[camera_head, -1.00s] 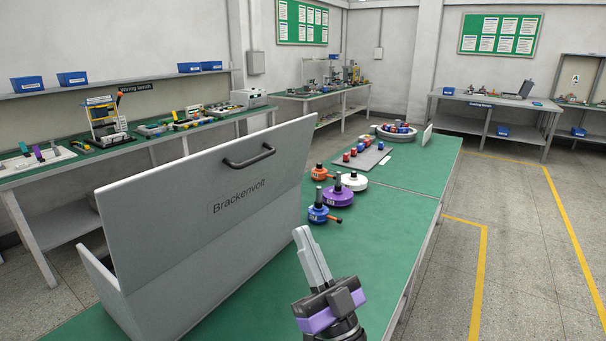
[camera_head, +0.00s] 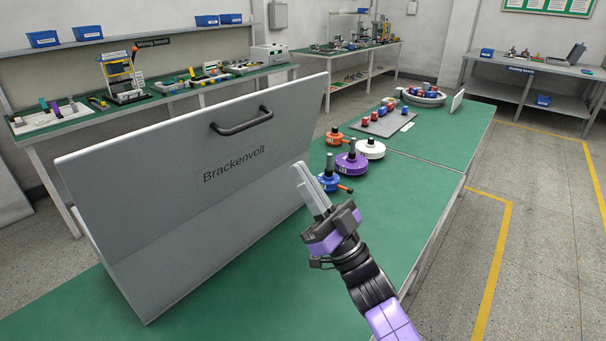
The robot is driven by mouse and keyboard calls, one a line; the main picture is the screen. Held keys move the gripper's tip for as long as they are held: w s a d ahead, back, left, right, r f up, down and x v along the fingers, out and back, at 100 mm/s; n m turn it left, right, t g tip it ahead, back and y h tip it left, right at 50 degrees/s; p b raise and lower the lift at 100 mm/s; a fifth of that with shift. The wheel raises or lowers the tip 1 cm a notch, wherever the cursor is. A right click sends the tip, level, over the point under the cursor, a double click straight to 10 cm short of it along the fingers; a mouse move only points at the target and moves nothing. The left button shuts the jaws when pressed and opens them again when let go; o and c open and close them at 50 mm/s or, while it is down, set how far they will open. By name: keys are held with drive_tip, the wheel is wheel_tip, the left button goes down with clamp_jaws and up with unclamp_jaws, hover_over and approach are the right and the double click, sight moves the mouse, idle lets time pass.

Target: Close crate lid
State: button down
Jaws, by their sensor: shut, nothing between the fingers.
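The grey crate (camera_head: 165,284) stands on the green bench at the left. Its lid (camera_head: 190,160) is tilted up and open, with its outer face, the word "Brackenvolt" and a dark handle (camera_head: 242,121) towards me. The inside of the crate is hidden behind the lid and front wall. My gripper (camera_head: 298,172) is shut and empty. In the picture it lies to the right of the lid, its fingers pointing up and left, close to the lid's right edge; I cannot tell whether they touch.
Beyond my gripper stand a blue spool (camera_head: 329,181), a purple one (camera_head: 352,163), a white one (camera_head: 371,149) and an orange one (camera_head: 334,138). A grey board (camera_head: 385,124) with small red and blue parts lies farther back. Bare green bench top (camera_head: 280,290) lies in front.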

drive_tip(key=w+a+r+p, duration=0.1)
drive_tip(key=w+a+r, duration=0.4)
drive_tip(key=a, duration=0.1)
drive_tip(key=shift+w+a+r+p, duration=0.15)
drive_tip(key=shift+w+a+p, duration=0.05)
drive_tip(key=shift+a+p, duration=0.15)
